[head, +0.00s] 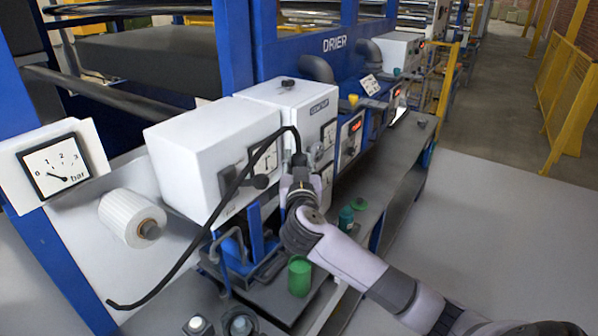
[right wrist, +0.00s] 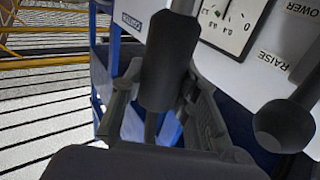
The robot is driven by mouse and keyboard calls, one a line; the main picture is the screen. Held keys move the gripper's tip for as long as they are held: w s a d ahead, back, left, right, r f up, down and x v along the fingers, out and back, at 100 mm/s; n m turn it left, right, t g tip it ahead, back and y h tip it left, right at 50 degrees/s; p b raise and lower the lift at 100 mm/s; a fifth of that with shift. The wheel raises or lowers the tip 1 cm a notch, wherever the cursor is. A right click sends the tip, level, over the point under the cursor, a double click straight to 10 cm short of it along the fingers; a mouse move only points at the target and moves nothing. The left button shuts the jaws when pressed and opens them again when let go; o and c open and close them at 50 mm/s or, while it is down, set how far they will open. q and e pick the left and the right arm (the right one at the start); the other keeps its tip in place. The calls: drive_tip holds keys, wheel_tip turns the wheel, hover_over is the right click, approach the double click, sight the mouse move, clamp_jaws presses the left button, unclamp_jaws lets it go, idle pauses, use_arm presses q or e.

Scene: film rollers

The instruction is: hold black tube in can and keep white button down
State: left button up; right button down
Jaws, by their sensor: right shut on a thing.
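My right gripper (head: 300,172) is in front of the white machine box in the head view. It is shut on the black tube (head: 238,184), near its end. In the right wrist view, a thick black part of the tube (right wrist: 168,62) sits between the fingers. The rest of the tube arcs down to the lower left in the head view. A green can (head: 299,277) stands on the grey shelf below my right forearm, apart from the tube. The white button (head: 198,324) is at the bottom edge, with nothing on it. My left gripper is not in view.
A black ball-ended lever (right wrist: 286,126) is close right of the gripper, beside the word RAISE. A blue bent frame (head: 235,252) stands left of the can. A teal bottle (head: 346,217) and green lid (head: 360,203) are on the bench. A white roll (head: 132,216) is at left.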

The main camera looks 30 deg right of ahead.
sight(299, 155)
drive_tip(key=shift+r, duration=2.25)
drive_tip(key=shift+f, duration=0.1)
